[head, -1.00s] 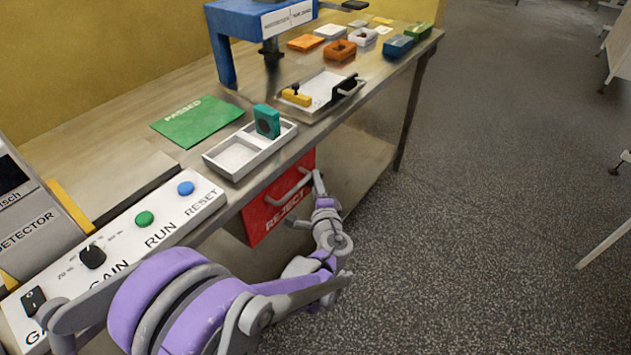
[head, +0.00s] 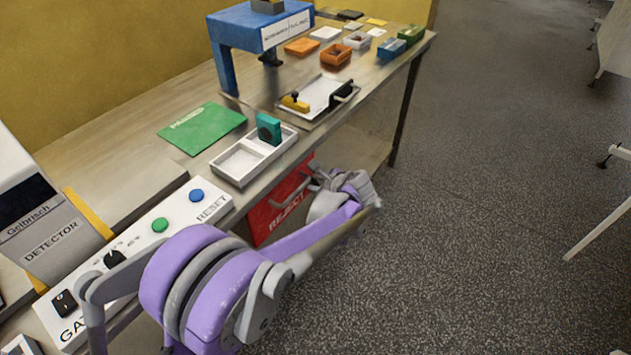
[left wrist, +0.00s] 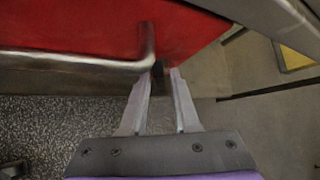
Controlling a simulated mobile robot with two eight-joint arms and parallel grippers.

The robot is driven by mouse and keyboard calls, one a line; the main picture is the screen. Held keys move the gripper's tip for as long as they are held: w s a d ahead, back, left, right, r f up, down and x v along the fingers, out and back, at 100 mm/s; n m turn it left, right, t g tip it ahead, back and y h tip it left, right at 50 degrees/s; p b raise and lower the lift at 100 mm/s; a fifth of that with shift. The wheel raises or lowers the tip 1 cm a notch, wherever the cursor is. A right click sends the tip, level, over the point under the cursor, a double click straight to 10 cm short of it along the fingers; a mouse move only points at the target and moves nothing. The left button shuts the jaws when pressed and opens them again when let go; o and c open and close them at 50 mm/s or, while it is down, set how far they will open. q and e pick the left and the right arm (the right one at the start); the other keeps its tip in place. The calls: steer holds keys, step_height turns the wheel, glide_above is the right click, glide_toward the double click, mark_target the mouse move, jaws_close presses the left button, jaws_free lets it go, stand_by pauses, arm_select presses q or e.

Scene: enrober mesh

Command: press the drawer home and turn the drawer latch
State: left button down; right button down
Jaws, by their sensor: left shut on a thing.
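The red REJECT drawer (head: 262,222) is under the bench edge, with a grey bar handle (head: 290,191) on its front. I cannot tell whether it is fully in. In the left wrist view its red front (left wrist: 80,25) fills the top left, and the handle (left wrist: 70,62) bends towards the front. In the head view my wrist mostly hides the gripper (head: 315,172). My right gripper is out of view.
Above the drawer, the bench holds a white two-part tray (head: 240,163) with a teal block (head: 268,128), a green PASSED mat (head: 200,128) and a button panel (head: 180,215). A blue press frame (head: 235,50) stands behind.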

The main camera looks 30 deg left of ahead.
arm_select(q)
steer(key=g, duration=0.1)
steer(key=m+g, duration=0.2)
steer(key=shift+w+g, duration=0.25)
steer(key=shift+g, duration=0.15)
steer(key=shift+r, duration=0.1)
stand_by(0.4)
steer(key=c, duration=0.9)
jaws_free()
steer(key=p+v, duration=0.2)
steer(key=v, duration=0.8)
steer(key=shift+d+r, duration=0.25)
steer(key=shift+d, duration=0.1)
